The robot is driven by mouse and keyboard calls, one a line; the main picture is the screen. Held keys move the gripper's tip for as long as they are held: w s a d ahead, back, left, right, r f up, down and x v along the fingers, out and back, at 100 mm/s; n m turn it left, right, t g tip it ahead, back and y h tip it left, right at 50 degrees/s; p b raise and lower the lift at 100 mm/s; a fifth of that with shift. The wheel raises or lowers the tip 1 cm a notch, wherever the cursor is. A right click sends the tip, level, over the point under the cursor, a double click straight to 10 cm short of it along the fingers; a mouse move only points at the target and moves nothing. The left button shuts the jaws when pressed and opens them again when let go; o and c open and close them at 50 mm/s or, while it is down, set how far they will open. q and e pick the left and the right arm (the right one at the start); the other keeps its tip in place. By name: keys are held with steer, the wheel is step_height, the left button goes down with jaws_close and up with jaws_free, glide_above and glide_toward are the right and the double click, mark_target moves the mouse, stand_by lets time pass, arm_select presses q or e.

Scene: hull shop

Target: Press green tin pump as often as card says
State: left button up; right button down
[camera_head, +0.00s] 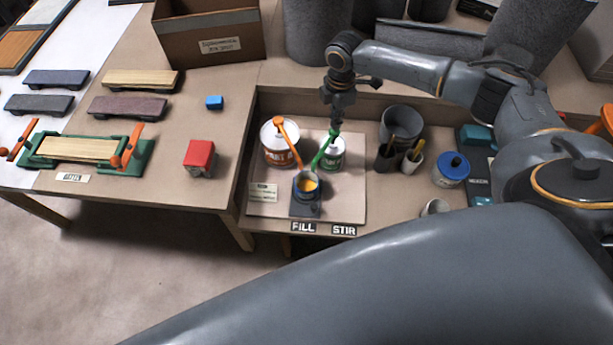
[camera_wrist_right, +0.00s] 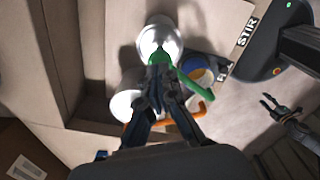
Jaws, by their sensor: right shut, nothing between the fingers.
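The green-labelled tin (camera_head: 333,158) stands on the board with its green pump (camera_head: 323,153), whose spout slants down left toward a cup. The pump also shows in the wrist view (camera_wrist_right: 188,80). My right gripper (camera_head: 336,120) is shut and empty, directly over the pump head; I cannot tell if it touches. The dark cup (camera_head: 306,198) holds yellow-orange liquid (camera_head: 307,185). A pale card (camera_head: 263,192) lies left of the cup; its writing is too small to read. My left gripper (camera_wrist_right: 268,102) shows only in the wrist view, fingers apart, away from the tins.
The Part A tin (camera_head: 279,150) with an orange pump (camera_head: 287,138) stands just left of the green tin. Dark and white holders (camera_head: 414,162) and a blue-lidded tin (camera_head: 450,172) stand to the right. FILL and STIR labels (camera_head: 343,230) mark the front edge.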

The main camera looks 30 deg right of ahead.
mark_target(335, 131)
steer(key=shift+f, duration=0.1)
stand_by(0.3)
steer(key=shift+s+f+b, duration=0.1)
steer(key=shift+f+b, duration=0.6)
steer(key=shift+f, duration=0.95)
steer(key=shift+r, duration=0.15)
steer(key=shift+r+p, duration=1.5)
steer(key=shift+p, duration=0.5)
steer(key=shift+f, duration=0.2)
